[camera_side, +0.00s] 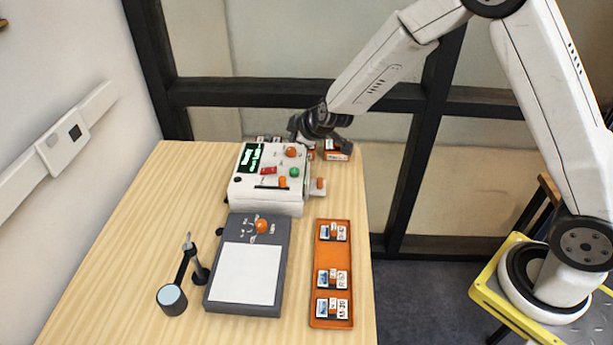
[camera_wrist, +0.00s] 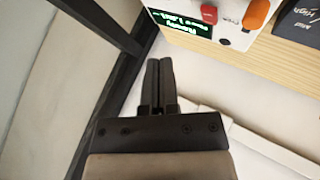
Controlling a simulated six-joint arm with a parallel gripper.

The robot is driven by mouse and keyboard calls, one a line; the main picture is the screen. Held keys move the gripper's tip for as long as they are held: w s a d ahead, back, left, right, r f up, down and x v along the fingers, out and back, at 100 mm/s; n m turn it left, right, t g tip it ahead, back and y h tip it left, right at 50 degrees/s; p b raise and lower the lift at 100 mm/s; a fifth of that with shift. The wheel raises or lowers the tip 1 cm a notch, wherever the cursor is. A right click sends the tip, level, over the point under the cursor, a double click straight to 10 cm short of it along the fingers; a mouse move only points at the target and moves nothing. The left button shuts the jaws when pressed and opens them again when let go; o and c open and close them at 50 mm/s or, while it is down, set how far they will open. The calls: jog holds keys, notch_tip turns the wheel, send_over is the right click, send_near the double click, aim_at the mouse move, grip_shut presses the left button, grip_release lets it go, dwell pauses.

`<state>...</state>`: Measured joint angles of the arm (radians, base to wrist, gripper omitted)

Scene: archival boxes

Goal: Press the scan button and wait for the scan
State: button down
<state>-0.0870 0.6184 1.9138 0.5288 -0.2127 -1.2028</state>
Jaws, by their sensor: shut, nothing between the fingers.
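A white console (camera_side: 265,200) stands on the table with a lit green-text screen (camera_side: 251,158), a red switch (camera_side: 268,170), a green button (camera_side: 294,172) and orange controls. In front of it lies a dark grey pad (camera_side: 213,290) with a white sheet area and an orange knob-like button (camera_side: 262,226). I cannot tell which control is the scan button; labels are too small. My gripper (camera_side: 320,136) is at the console's back right, apart from these controls. In the wrist view my gripper (camera_wrist: 160,64) is shut and empty, and the screen (camera_wrist: 182,22) appears to read "Ready".
An orange tray (camera_side: 333,254) with several small labelled pieces lies right of the pad. More small boxes (camera_side: 336,155) sit at the table's back edge near my gripper. A black jointed stand with a round head (camera_side: 172,299) is at front left. The table's left side is clear.

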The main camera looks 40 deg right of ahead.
aim_at(297, 171)
jog(key=shift+f, duration=3.6)
jog(key=shift+f, duration=0.9)
dwell(0.5)
jog(key=shift+r, duration=0.85)
jog(key=shift+r, duration=0.1)
jog(key=shift+r, duration=2.45)
